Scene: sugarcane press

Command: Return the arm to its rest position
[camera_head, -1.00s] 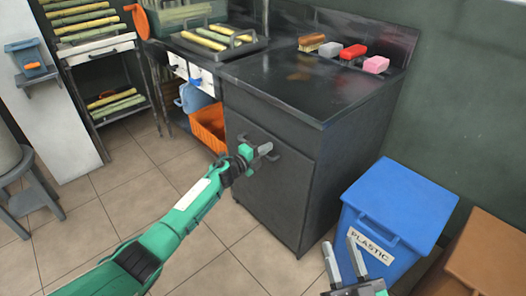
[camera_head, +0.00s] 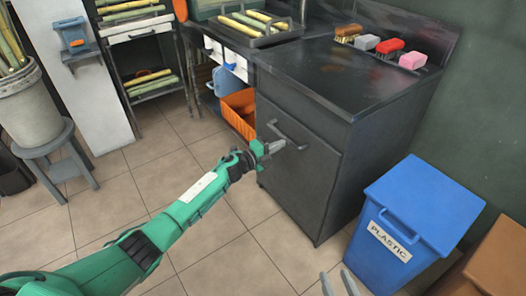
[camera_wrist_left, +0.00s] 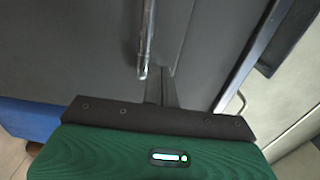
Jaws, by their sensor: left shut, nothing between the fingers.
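My left arm reaches in from the left of the head view. Its gripper (camera_head: 277,146) is shut and empty in front of the dark cabinet door (camera_head: 296,170), close to the bar handle (camera_head: 287,133). In the left wrist view the shut fingers (camera_wrist_left: 160,88) point at the dark door, with the handle (camera_wrist_left: 147,40) just ahead and slightly left. Whether they touch the handle is not clear. My right gripper (camera_head: 338,284) shows only its two fingertips at the bottom edge of the head view, spread apart with nothing visible between them.
A blue bin marked PLASTIC (camera_head: 408,228) stands right of the cabinet, with a brown box (camera_head: 499,262) beyond. Brushes (camera_head: 389,45) lie on the cabinet top. An orange crate (camera_head: 239,112) sits left of the cabinet. A bucket stands on a grey stool (camera_head: 60,158). Tiled floor is open at left.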

